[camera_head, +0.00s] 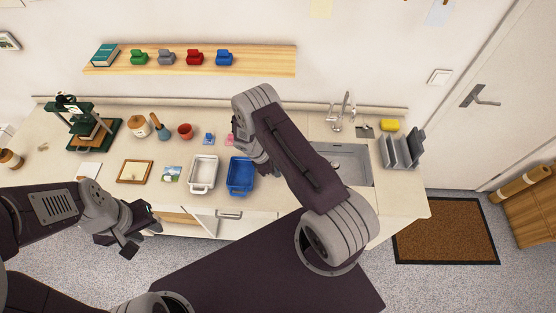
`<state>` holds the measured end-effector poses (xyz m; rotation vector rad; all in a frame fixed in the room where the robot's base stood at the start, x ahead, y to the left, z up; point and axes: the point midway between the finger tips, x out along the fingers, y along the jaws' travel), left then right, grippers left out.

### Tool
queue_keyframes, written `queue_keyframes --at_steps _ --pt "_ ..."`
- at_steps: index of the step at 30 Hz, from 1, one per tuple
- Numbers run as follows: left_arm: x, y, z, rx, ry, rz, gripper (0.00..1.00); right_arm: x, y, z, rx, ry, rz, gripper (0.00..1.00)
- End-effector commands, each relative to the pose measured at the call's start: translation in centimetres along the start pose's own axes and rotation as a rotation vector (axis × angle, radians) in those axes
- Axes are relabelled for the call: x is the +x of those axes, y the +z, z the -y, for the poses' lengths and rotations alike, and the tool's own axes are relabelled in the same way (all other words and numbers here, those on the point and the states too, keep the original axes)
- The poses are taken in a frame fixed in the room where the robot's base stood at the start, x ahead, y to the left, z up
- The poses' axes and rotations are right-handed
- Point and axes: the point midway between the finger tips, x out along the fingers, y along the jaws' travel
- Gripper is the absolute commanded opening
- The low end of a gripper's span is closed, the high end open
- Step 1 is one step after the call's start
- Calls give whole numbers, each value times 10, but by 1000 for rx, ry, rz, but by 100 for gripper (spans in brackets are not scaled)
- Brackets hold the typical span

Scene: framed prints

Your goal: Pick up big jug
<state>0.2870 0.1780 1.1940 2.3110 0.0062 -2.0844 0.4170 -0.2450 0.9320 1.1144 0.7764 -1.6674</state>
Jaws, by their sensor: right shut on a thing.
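I cannot make out a big jug in this view; my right arm covers part of the counter near the sink. My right gripper (262,165) is over the counter, beside the blue tub (240,188) and left of the sink. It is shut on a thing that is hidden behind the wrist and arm. My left gripper (141,231) is low in front of the counter's front edge, apart from everything on it. Its fingers look apart and empty.
A white tub (203,188), a framed print (135,172), a red pot (185,131) and a green press (93,132) stand on the counter. The sink (353,162) and a dish rack (402,150) are right.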

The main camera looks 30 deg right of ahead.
Motion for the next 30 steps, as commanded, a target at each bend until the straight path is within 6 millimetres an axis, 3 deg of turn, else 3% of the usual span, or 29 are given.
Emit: queue_keyframes --at_steps 11,20,30 --pt "4 0 0 0 0 0 36 -7 3 -1 1 1 -1 0" --pt "17 2 0 0 0 0 36 -35 14 -1 3 3 -1 0" --pt "30 3 1 0 0 0 36 -58 27 41 -1 1 0 0"
